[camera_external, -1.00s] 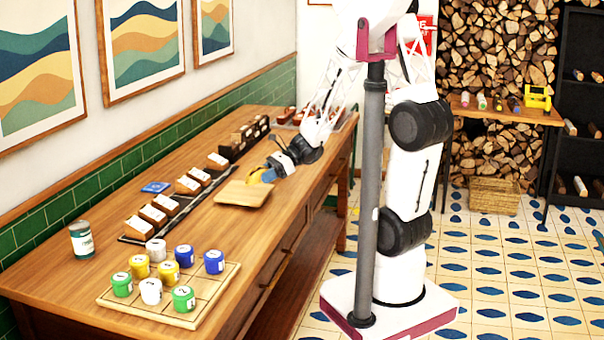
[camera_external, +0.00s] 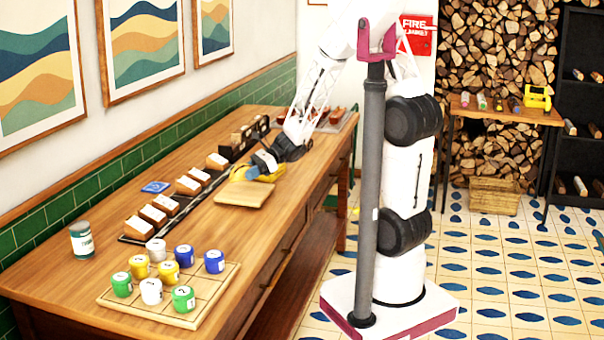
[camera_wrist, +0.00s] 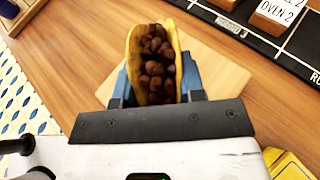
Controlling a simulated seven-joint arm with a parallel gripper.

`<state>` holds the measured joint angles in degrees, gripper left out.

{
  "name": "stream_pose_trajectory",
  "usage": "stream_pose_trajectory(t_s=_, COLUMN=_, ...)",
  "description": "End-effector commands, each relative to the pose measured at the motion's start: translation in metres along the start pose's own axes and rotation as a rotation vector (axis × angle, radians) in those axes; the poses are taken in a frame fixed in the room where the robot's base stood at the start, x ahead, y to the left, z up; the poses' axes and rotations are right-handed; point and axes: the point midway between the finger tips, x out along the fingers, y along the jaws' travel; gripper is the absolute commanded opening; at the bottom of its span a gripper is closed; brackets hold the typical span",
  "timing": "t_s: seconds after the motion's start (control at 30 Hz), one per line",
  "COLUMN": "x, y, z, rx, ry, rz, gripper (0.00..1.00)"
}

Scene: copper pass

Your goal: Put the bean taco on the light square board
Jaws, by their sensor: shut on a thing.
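The bean taco is a yellow folded shell with dark brown beans (camera_wrist: 155,70). My gripper (camera_wrist: 158,88) is shut on it, with a blue finger on each side in the wrist view. In the external view my gripper (camera_external: 262,163) is at the far edge of the light square board (camera_external: 243,196), and the taco is small and partly hidden there. The board's pale wood (camera_wrist: 208,62) also shows behind and beside the taco in the wrist view. I cannot tell whether the taco touches the board.
A dark strip with labelled wooden blocks (camera_external: 188,185) runs left of the board. Nearer stands a gridded tray (camera_external: 213,298) with several coloured jars, and a tin (camera_external: 82,240). A blue card (camera_external: 155,187) lies by the wall. Yellow shows at the wrist view's lower right (camera_wrist: 288,165).

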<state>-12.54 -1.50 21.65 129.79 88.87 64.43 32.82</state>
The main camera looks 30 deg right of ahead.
Motion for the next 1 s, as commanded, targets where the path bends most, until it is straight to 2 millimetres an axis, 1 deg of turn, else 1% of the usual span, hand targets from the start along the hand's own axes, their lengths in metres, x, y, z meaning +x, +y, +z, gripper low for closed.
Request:
stream_pose_trajectory(t_s=0.13, x=0.003, y=0.000, z=-0.006, rx=0.001, ry=0.000, rz=0.000, gripper=0.12)
stream_pose_trajectory(t_s=0.3, x=0.009, y=0.000, z=-0.021, rx=0.002, ry=0.001, rz=0.002, gripper=0.12)
stream_pose_trajectory(t_s=0.43, x=0.012, y=0.000, z=-0.030, rx=0.002, ry=0.000, rz=0.000, gripper=0.12)
stream_pose_trajectory(t_s=0.97, x=0.015, y=0.000, z=-0.035, rx=0.001, ry=0.000, rz=0.000, gripper=0.12)
stream_pose_trajectory(t_s=1.0, x=0.015, y=0.000, z=-0.035, rx=0.000, ry=0.000, rz=0.000, gripper=0.41)
